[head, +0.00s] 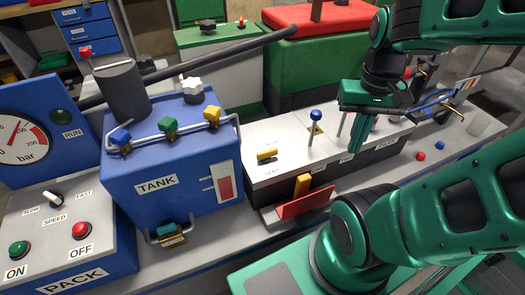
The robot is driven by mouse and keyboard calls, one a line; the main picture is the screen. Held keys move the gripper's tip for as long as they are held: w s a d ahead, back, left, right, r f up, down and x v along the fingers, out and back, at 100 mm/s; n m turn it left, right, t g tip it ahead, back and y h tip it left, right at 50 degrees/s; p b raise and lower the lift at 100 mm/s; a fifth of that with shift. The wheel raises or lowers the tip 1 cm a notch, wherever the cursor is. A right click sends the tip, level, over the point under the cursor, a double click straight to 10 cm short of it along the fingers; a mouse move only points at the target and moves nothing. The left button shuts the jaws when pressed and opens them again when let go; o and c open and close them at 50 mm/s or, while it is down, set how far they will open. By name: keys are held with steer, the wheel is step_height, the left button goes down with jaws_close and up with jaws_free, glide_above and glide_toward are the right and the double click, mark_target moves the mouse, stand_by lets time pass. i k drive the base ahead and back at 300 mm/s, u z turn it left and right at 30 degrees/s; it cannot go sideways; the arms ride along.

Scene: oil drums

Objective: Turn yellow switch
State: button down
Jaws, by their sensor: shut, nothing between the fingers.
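A small yellow switch (267,154) lies flat on the light top of a long control box, near its left end above a small label. My gripper (353,142) points down over the same box top, to the right of the yellow switch and apart from it. Its green fingers are shut with nothing between them. I cannot tell whether the fingertips touch the box top. Two other yellow parts are in view: an upright yellow block (302,186) by a red flap on the box front, and a yellow valve handle (212,115) on the blue tank.
A blue-knobbed lever (315,117) stands between the yellow switch and my gripper. The blue tank (155,190) is close on the left. A red flap (305,204) juts out in front. A grey button panel (60,235) is at the lower left. Small red and blue pieces lie at right.

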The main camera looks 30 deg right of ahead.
mark_target(264, 158)
steer(key=u, duration=1.15)
steer(key=k, duration=0.95)
steer(key=z, duration=1.25)
steer(key=i, duration=0.5)
steer(key=u, duration=0.05)
